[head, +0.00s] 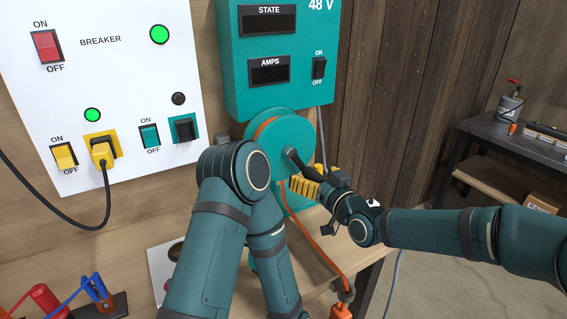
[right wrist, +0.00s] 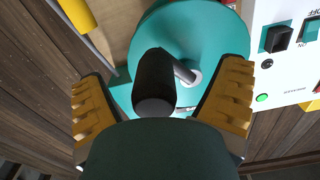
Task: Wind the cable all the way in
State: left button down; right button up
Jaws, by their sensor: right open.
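The teal cable reel (head: 283,135) is mounted below the teal 48 V box, with a little orange cable visible at its rim. The orange cable (head: 312,243) hangs from the reel to an orange connector (head: 341,311) at the bottom edge. The reel's black crank handle (head: 303,166) points out toward the lower right. My right gripper (head: 308,180) is open at the handle. In the right wrist view the handle (right wrist: 154,78) stands between its yellow fingers, with visible gaps on both sides. My left arm crosses the foreground, and its gripper is not visible.
The teal box (head: 275,60) has dark STATE and AMPS displays and a switch. A white breaker panel (head: 100,85) has green lights and a yellow plug (head: 103,150). Red and blue tools (head: 75,295) lie lower left. A dark bench (head: 510,140) stands right.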

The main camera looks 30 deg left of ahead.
jog(key=shift+d, duration=0.1)
jog(key=v, duration=0.9)
dwell(0.5)
jog(key=shift+f, duration=0.1)
dwell(0.4)
